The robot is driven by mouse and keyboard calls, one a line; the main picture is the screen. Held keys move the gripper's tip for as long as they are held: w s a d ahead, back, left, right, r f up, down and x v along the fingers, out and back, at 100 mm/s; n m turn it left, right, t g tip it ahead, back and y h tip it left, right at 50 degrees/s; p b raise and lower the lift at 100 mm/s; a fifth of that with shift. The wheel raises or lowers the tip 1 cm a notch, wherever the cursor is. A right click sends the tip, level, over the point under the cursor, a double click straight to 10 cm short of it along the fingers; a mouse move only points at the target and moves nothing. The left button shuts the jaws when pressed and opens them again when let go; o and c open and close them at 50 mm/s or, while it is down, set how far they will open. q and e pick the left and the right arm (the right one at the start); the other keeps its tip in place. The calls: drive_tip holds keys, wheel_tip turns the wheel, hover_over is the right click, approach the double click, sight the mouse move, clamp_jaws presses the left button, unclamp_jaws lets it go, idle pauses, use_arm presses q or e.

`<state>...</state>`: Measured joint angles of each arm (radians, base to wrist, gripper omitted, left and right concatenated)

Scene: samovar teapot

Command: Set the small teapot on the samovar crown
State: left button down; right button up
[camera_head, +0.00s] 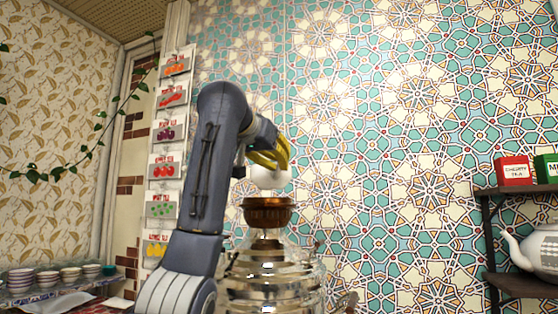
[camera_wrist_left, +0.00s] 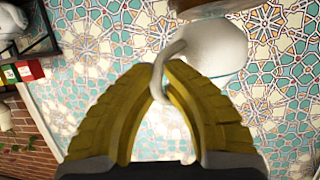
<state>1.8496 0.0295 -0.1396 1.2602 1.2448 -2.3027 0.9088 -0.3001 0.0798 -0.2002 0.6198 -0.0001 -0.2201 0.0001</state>
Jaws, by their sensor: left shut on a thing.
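The small white teapot (camera_head: 270,178) hangs from my left gripper (camera_head: 284,160), whose yellow fingers partly cover it in the head view. In the left wrist view, the fingers (camera_wrist_left: 165,75) are closed around the handle of the white teapot (camera_wrist_left: 215,48). The copper crown (camera_head: 267,213) sits on top of the shiny metal samovar (camera_head: 275,268). In the head view the teapot is just above the crown, with a small gap between them. The depth offset between them is hard to tell. My right gripper is out of view.
At right, a dark shelf (camera_head: 523,286) holds a larger white teapot (camera_head: 543,248), with a red tea box (camera_head: 514,171) and a green box (camera_head: 547,167) above. Small bowls (camera_head: 70,275) stand at lower left. Picture cards (camera_head: 163,166) hang behind my arm. A tiled wall (camera_head: 400,120) stands behind.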

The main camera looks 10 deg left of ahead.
sight(278, 184)
use_arm(q)
drive_tip(key=shift+w+a+f, duration=0.1)
drive_tip(key=shift+w+a, duration=0.2)
drive_tip(key=shift+w, duration=0.85)
drive_tip(key=shift+w+a+f, duration=0.1)
drive_tip(key=shift+w+a, duration=0.15)
drive_tip(key=shift+w, duration=0.95)
drive_tip(key=shift+w+a+f, duration=0.1)
drive_tip(key=shift+w+a, duration=0.2)
drive_tip(key=shift+w, duration=0.85)
drive_tip(key=shift+f, duration=0.55)
drive_tip(key=c, duration=1.4)
unclamp_jaws()
drive_tip(key=shift+f, duration=0.1)
drive_tip(key=shift+c, duration=0.2)
